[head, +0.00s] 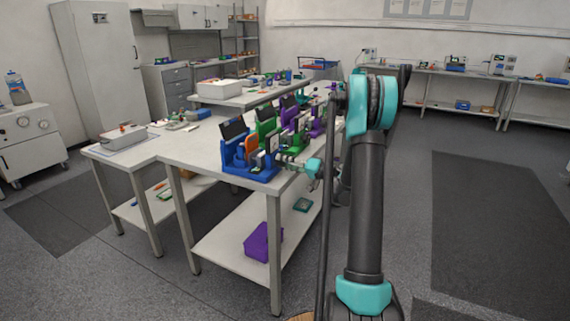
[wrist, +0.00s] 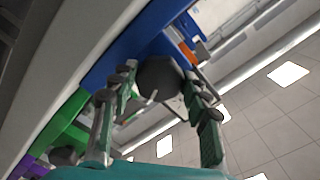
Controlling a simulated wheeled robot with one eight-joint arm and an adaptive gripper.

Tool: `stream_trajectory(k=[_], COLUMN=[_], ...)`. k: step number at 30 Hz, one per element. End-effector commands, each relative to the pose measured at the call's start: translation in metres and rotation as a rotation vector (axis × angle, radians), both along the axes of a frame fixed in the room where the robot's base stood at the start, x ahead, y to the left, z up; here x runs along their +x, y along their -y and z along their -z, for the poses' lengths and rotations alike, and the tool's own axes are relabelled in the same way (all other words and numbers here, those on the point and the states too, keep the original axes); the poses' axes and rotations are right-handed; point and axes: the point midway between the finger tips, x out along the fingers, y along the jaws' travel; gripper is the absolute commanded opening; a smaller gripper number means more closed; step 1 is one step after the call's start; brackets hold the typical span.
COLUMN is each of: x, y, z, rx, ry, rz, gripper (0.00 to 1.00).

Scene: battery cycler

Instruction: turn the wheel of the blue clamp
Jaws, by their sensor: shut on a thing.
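The blue clamp (head: 250,172) stands at the near corner of the table, with an orange part and a dark plate on it. In the wrist view its blue body (wrist: 122,48) runs across the top left. The dark round wheel (wrist: 158,76) sits between the two fingers of my gripper (wrist: 160,84), one finger on each side. My gripper is shut on the wheel. In the head view my gripper (head: 286,163) reaches in from the right at the clamp's front side. The wheel is too small to make out there.
A green clamp (head: 266,128) and purple clamps stand in a row behind the blue one. The table (head: 185,147) is bare to the left of the blue clamp. A purple box (head: 262,242) lies on the lower shelf. The floor to the right is open.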

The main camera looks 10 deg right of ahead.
Motion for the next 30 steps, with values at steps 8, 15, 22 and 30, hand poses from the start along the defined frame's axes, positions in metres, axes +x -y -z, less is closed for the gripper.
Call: stream_trajectory(k=[8, 15, 22, 30], x=[-0.0004, -0.0005, -0.0005, -0.0005], y=[0.0001, 0.0001, 0.0002, 0.0003], z=[-0.0004, -0.0011, -0.0016, -0.0020], rx=[0.153, 0.285, 0.399, 0.493], ry=[-0.212, -0.396, -0.553, -0.681], rz=[0.001, 0.001, 0.001, 0.002], gripper=[0.18, 0.18, 0.18, 0.18])
